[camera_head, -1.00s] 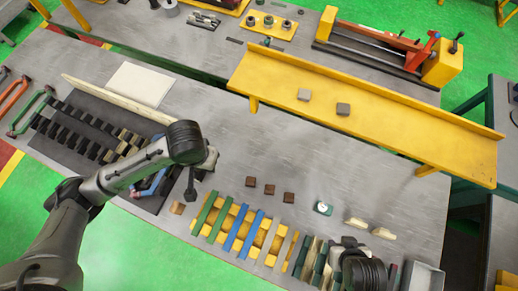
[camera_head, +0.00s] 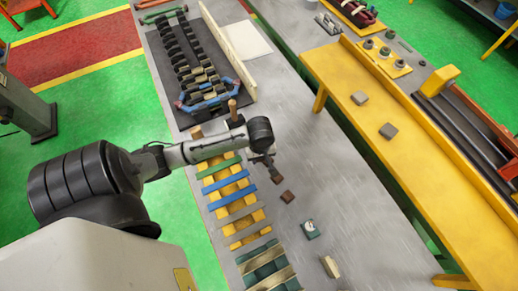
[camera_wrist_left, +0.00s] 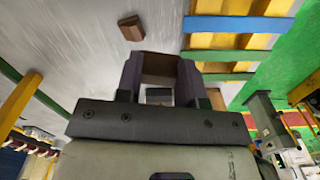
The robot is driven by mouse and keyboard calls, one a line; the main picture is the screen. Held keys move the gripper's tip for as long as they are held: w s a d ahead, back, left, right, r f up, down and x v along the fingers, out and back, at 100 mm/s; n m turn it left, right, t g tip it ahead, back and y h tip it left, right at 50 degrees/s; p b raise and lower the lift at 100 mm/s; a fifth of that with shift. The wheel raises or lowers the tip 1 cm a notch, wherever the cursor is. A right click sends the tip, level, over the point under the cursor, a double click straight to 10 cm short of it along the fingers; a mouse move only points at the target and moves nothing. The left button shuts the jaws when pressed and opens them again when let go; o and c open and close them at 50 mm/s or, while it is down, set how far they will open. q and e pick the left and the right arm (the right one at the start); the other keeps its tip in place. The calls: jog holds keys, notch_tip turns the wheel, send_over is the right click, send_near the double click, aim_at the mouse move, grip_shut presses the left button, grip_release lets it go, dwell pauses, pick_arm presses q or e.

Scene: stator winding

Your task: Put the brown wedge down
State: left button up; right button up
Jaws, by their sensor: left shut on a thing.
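My left gripper (camera_head: 271,170) is over the grey table beside the row of coloured strips. In the left wrist view its two fingers (camera_wrist_left: 160,75) are shut on a brown wedge (camera_wrist_left: 162,64), which spans the gap between them. I cannot tell whether this wedge touches the table. In the head view a small brown block (camera_head: 277,179) shows right at the fingertips, and another brown block (camera_head: 287,196) lies just beyond it. One loose brown block (camera_wrist_left: 131,28) also shows ahead of the fingers in the left wrist view. My right gripper is out of view.
Green and blue strips (camera_head: 228,184) lie across yellow bars left of the gripper. A dark slotted rack (camera_head: 190,60) stands behind. A small green piece with a white top (camera_head: 311,230) lies nearer. A raised yellow shelf (camera_head: 345,70) runs along the right; bare table lies between.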

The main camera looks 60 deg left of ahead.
pick_arm(q)
jog(key=w+a+f, duration=0.2)
jog(key=a+f, duration=0.1)
jog(key=w+a+f+n+b, duration=0.1)
jog(key=w+a+f, duration=0.1)
jog(key=a+f, duration=0.2)
jog(key=w+a+f+n+b, duration=0.1)
jog(key=w+a+f, duration=0.1)
jog(key=a+f, duration=0.1)
jog(key=shift+w+a+f, duration=0.35)
jog(key=shift+a+f, duration=0.05)
jog(key=shift+a, duration=0.3)
jog(key=shift+f+b, duration=0.4)
jog(key=shift+f, duration=1.55)
jog(key=shift+f, duration=0.15)
jog(key=o, duration=0.9)
jog(key=shift+o, duration=0.2)
